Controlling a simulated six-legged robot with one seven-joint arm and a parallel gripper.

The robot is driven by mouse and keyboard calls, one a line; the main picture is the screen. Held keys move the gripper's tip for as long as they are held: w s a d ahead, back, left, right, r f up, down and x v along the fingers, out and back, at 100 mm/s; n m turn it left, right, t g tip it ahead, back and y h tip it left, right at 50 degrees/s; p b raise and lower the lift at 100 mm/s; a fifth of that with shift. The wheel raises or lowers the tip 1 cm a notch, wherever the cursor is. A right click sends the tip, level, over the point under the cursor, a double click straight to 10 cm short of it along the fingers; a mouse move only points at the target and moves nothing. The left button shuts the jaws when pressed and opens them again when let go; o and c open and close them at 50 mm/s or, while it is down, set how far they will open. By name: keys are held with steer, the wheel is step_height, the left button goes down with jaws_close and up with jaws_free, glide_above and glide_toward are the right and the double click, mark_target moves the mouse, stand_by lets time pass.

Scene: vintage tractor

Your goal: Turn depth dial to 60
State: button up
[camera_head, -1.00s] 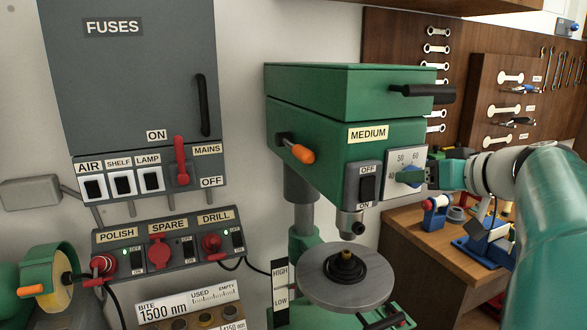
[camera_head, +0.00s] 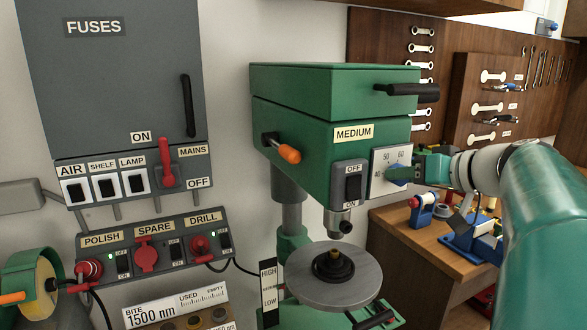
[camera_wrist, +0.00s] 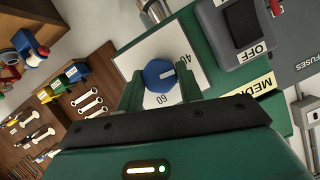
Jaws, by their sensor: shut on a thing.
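The depth dial (camera_head: 398,174) is a blue faceted knob on a white number plate (camera_head: 380,159), on the green drill press (camera_head: 320,130). In the head view the plate shows 40, 50 and 60. In the wrist view the dial (camera_wrist: 159,75) sits between the two green fingers of my gripper (camera_wrist: 160,85). Its white mark points right, between the visible 40 and 60; the 50 is hidden, apparently behind a finger. My gripper (camera_head: 412,171) reaches in from the right and is shut on the dial, partly covering it in the head view.
An OFF/ON switch (camera_head: 353,186) is just left of the plate. A black handle (camera_head: 410,91) juts out above, and the round drill table (camera_head: 333,276) lies below. A wooden bench (camera_head: 420,235) with tools stands at the right. A fuse box (camera_head: 110,85) hangs at the left.

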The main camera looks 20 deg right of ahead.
steer(key=shift+d+f+m+t+y, duration=0.15)
steer(key=shift+m+t+y, duration=0.75)
steer(key=shift+m, duration=2.4)
steer(key=shift+a+f+m+t+y, duration=0.15)
steer(key=shift+m+t+y, duration=0.75)
steer(key=shift+m, duration=2.4)
steer(key=shift+d+f+m+t+y, duration=0.15)
steer(key=shift+m+t+y, duration=0.7)
steer(key=shift+m, duration=2.45)
steer(key=shift+t+h, duration=0.35)
steer(key=shift+t, duration=0.1)
steer(key=o, duration=1)
steer(key=shift+w, duration=0.15)
